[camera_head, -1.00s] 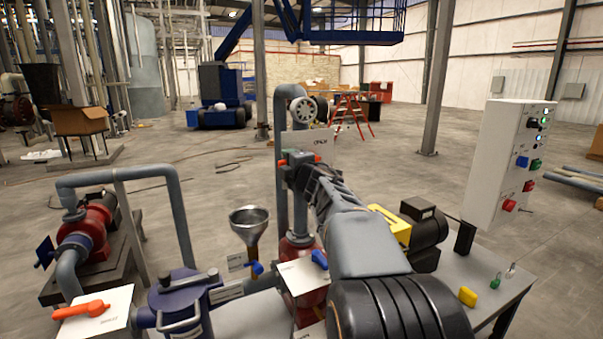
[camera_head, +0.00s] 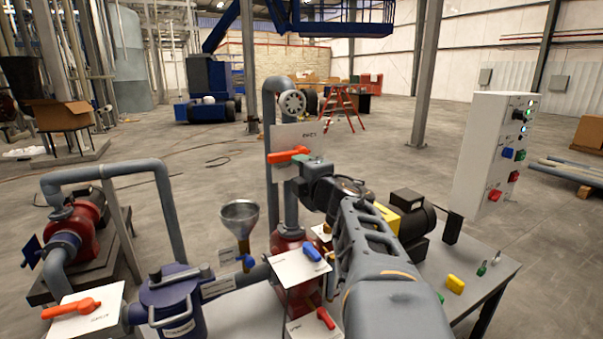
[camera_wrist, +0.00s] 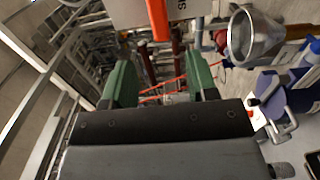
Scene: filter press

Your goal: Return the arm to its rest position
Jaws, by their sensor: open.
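My arm reaches up from the lower right of the head view. My gripper (camera_head: 314,166) is beside the lower right of a white plate (camera_head: 312,134) that carries an orange handle (camera_head: 289,153). The handle lies roughly level in the head view. The wrist view shows the two green fingers of my gripper (camera_wrist: 158,82) spread apart with nothing between them. The orange handle (camera_wrist: 157,18) also shows there, beyond the fingers at the top. The fingertips are small in the head view, so their exact gap from the handle is hard to tell.
A metal funnel (camera_head: 240,215) stands left of the arm. Below are a white plate with a blue handle (camera_head: 311,251) and a blue pot (camera_head: 176,305). A control box (camera_head: 490,150) stands right, behind the table (camera_head: 480,290). Open floor lies beyond.

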